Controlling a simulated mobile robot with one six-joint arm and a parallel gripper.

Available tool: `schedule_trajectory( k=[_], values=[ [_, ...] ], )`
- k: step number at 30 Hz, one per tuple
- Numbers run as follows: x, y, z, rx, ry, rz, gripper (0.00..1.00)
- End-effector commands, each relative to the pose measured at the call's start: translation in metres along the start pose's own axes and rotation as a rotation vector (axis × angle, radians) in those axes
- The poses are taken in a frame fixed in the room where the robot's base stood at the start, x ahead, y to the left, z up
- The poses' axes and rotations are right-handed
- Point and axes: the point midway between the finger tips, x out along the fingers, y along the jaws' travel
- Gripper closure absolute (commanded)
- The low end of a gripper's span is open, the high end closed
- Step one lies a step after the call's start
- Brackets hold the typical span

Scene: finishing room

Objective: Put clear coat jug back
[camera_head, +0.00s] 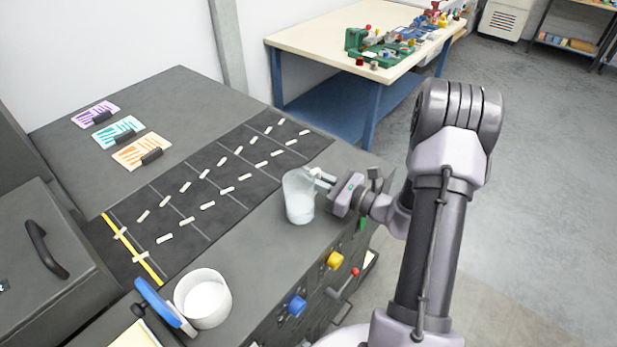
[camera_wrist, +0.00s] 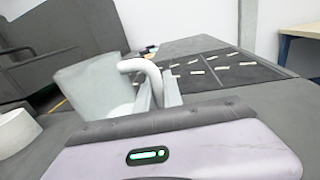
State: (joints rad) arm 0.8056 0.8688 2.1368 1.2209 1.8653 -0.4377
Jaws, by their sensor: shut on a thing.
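The clear coat jug (camera_head: 299,199) is a pale, translucent jug with a handle, at the right edge of the dark bench in the head view. My gripper (camera_head: 325,181) reaches it from the right and is shut on its handle. In the wrist view the jug (camera_wrist: 92,88) stands left of centre, slightly tilted in the picture, with its white curved handle (camera_wrist: 140,66) between the fingers of my gripper (camera_wrist: 158,92). I cannot tell whether the jug's base touches the bench top.
A white round tub (camera_head: 203,298) and a blue-handled tool (camera_head: 160,302) are at the near end of the bench. A black mat (camera_head: 215,160) with pale strips lies left of the jug. Three coloured cards (camera_head: 118,131) lie behind. A workbench (camera_head: 330,37) stands at the back.

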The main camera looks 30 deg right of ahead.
Motion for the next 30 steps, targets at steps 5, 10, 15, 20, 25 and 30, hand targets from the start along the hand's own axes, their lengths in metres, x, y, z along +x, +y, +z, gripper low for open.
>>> schedule_trajectory(
  k=[5, 10, 15, 20, 25, 30],
  values=[
    [0.0, 0.0, -0.003, 0.0, 0.0, 0.0, 0.75],
    [0.0, 0.0, -0.002, 0.0, 0.0, 0.0, 0.67],
    [0.0, 0.0, -0.001, 0.0, 0.0, 0.0, 0.67],
    [-0.016, -0.001, 0.001, 0.0, 0.001, -0.004, 0.67],
    [-0.054, -0.001, 0.002, 0.002, 0.0, -0.006, 0.67],
    [-0.092, -0.001, 0.002, 0.0, 0.0, -0.005, 0.67]
  ],
)
